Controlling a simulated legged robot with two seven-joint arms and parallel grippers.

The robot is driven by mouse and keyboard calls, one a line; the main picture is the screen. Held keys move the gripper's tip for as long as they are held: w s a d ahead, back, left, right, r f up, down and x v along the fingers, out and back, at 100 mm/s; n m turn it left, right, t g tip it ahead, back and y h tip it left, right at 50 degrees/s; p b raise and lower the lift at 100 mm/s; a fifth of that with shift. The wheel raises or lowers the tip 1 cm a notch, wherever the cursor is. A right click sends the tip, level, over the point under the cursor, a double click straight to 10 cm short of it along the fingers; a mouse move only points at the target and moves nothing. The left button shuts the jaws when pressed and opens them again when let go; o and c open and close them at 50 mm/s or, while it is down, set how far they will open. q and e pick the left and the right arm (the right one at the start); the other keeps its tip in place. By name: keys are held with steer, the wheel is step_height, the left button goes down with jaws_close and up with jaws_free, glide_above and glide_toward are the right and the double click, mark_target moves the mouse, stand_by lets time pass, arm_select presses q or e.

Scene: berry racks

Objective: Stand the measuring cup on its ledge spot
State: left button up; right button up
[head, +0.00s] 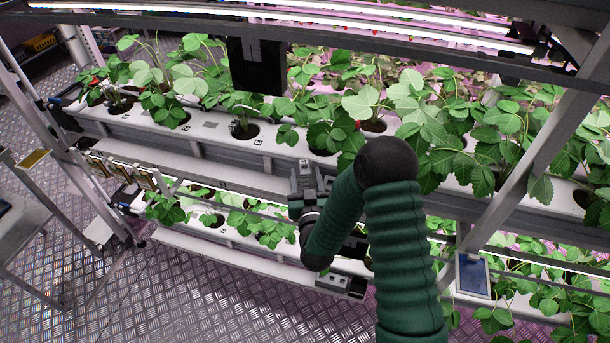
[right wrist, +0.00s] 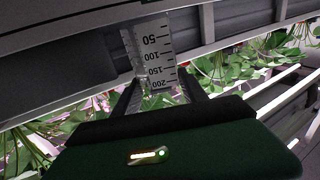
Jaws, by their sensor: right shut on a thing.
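The measuring cup (right wrist: 153,50) is clear, with a pale scale panel marked 50 to 200 in black. In the right wrist view it sits between the two fingers of my right gripper (right wrist: 160,90), which is shut on it. In the head view my right gripper (head: 303,187) is at the front of the rack, near the white ledge (head: 235,178) below the upper plant trough. The cup cannot be made out clearly there. I cannot tell whether it touches the ledge. The marked spot is not discernible. My left gripper is not in view.
Strawberry plants fill the upper white trough (head: 210,122) and a lower trough (head: 200,252). A dark box (head: 257,65) hangs above the plants. A slanted metal post (head: 535,130) stands at right, near a small blue-faced panel (head: 473,275). The metal floor (head: 170,295) at front left is clear.

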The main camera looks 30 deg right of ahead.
arm_select(q)
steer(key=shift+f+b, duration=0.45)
steer(key=shift+b, duration=0.05)
arm_select(e)
steer(key=shift+f, duration=0.45)
steer(key=o, duration=1.6)
steer(key=shift+c, duration=0.2)
